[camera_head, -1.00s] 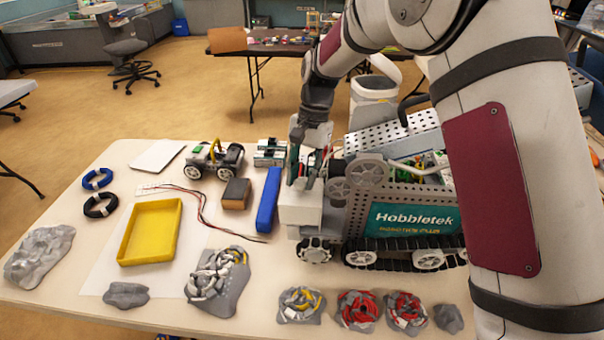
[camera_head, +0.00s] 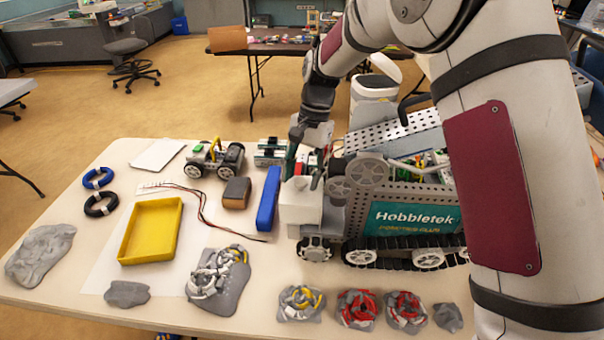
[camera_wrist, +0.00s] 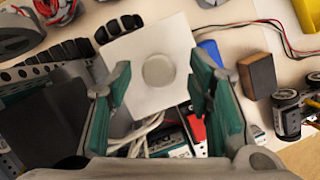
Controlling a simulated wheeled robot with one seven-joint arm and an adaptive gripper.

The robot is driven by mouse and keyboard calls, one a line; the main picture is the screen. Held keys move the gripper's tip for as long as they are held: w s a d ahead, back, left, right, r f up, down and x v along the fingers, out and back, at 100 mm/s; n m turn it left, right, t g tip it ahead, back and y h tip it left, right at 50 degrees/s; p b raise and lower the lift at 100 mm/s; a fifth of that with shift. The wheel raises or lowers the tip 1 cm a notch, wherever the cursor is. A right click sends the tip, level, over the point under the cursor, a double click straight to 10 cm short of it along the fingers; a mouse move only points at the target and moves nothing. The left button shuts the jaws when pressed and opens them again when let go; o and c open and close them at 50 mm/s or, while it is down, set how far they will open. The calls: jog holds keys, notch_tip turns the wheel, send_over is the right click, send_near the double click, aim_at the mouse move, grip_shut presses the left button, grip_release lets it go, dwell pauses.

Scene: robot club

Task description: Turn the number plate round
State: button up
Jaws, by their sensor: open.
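I see no digits on anything, so I cannot tell for sure which piece is the number plate. A white square block (camera_head: 300,206) sits at the left end of the tracked robot model (camera_head: 400,215). In the wrist view the white square top (camera_wrist: 152,48) carries a pale round knob or disc (camera_wrist: 159,71). My gripper (camera_head: 304,181) is just above this block, pointing down. In the wrist view my gripper (camera_wrist: 159,90) is open, its green-padded fingers on either side of the disc, with a gap visible. I cannot tell the exact height between fingertips and disc.
A blue bar (camera_head: 268,199) and a brown block (camera_head: 236,193) lie left of the white block. A wheeled model (camera_head: 215,158), a yellow tray (camera_head: 151,232) and grey rocks (camera_head: 40,255) take up the left. Several rocks with coloured rings line the front edge.

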jog(key=v, duration=1.2)
jog(key=shift+r, duration=0.1)
jog(key=s+d+r+n+t, duration=0.2)
jog(key=s+d+r+t, duration=0.2)
jog(key=s+d+r, duration=0.75)
jog(key=s+d+f+n+t, duration=0.1)
jog(key=s+d+f, duration=0.1)
jog(key=s, duration=0.5)
jog(key=s+d+f+n+t+h, duration=0.1)
jog(key=s+d, duration=0.2)
jog(key=s, duration=0.4)
jog(key=s+d+f+n+t+h, duration=0.1)
jog(key=s+d+f, duration=0.1)
jog(key=s, duration=0.5)
jog(key=shift+d+f, duration=0.35)
jog(key=shift+d, duration=0.25)
